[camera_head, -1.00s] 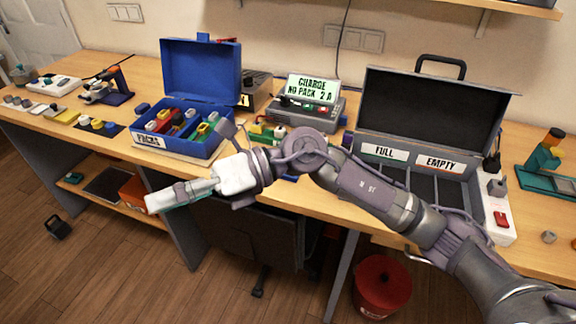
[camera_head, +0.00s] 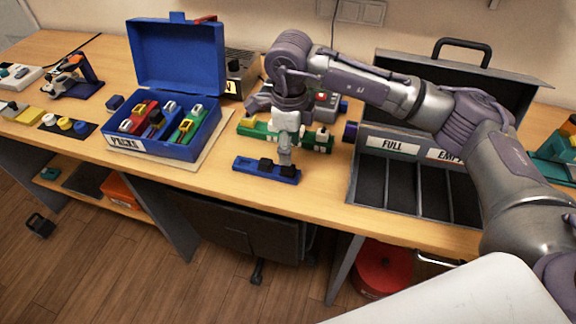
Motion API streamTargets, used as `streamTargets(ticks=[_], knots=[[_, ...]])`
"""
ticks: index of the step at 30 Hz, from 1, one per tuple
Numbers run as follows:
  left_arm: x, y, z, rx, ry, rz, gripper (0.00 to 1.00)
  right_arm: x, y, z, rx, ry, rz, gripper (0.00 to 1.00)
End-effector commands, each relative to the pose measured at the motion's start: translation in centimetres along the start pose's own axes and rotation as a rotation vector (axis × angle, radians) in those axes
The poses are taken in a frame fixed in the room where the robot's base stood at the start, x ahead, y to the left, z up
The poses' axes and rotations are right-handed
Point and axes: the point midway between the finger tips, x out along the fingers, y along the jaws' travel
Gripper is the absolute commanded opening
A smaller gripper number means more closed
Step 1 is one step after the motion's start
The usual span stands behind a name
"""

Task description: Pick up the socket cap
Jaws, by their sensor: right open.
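A blue bar (camera_head: 250,166) lies on the table near its front edge, with two small black pieces on top. One black piece (camera_head: 265,164) sits near its middle; the other (camera_head: 288,172) is nearer its right end. I cannot tell for sure which piece is the socket cap. My right gripper (camera_head: 285,160) points down over the right part of the bar and is open. Its fingers partly hide the right black piece, and I cannot tell whether they touch it. My left gripper is not in view.
A green bar (camera_head: 258,130) with white and yellow parts lies just behind. An open blue case (camera_head: 205,145) of coloured packs stands left. An open grey case (camera_head: 352,180) labelled FULL stands right. The table front between the cases is mostly clear.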

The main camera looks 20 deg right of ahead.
Motion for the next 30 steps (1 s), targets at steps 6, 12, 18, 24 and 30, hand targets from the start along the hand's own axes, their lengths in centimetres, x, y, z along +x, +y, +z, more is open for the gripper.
streamTargets(ticks=[6, 12, 18, 24, 30], knots=[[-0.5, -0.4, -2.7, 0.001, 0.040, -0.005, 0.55, 1.6, 0.1, 0.0, 0.000, 0.000, 0.001, 0.58], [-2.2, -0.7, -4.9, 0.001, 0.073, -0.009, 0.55, 4.2, 0.5, 0.0, 0.000, 0.002, 0.005, 0.58], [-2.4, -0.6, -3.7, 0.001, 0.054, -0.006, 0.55, 6.5, 0.4, 0.1, 0.000, 0.000, 0.002, 0.58], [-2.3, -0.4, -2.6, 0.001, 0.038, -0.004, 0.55, 6.7, 0.3, 0.1, 0.000, -0.002, 0.001, 0.58], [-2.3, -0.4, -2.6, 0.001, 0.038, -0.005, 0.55, 6.7, 0.3, 0.1, 0.000, -0.002, 0.001, 0.32]])
